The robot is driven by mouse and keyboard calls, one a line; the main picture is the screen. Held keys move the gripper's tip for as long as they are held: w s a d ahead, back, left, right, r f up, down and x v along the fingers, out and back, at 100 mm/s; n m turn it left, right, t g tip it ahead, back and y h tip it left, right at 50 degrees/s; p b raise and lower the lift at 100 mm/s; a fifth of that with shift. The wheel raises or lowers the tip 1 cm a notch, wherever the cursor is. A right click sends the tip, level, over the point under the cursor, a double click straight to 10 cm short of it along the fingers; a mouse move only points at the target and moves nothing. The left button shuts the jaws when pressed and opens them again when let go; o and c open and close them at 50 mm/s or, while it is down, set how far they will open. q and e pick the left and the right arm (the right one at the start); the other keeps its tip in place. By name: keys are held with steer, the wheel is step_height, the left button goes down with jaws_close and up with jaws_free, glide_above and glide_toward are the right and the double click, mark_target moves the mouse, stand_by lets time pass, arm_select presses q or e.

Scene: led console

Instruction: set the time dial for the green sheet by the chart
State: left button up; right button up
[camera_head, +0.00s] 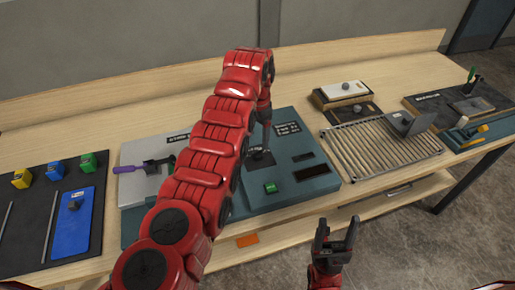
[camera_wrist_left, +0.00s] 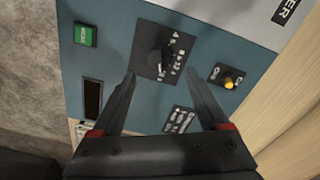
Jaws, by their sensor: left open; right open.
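A black dial knob (camera_wrist_left: 157,60) stands on a black plate with white markings on the blue-grey console (camera_head: 300,205). In the left wrist view my left gripper (camera_wrist_left: 160,73) is open, its fingertips on either side of the knob; I cannot tell whether they touch it. In the head view my left gripper (camera_head: 265,143) is over the console. A small chart panel (camera_head: 287,128) with white print is beside the dial; its text is too small to read. My right gripper (camera_head: 338,222) is open and empty in front of the console. I cannot make out a green sheet.
A green button (camera_head: 270,187) and dark display windows (camera_head: 310,172) are on the console. A wire rack (camera_head: 370,155) stands right. A black mat (camera_head: 25,220) with coloured blocks lies left. My arm hides the console's middle.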

mark_target(258, 151)
arm_select(q)
step_height(258, 151, down, 5)
steer(key=shift+s+f+p, duration=0.15)
steer(key=shift+p, duration=0.7)
steer(key=shift+f, duration=0.3)
jaws_close()
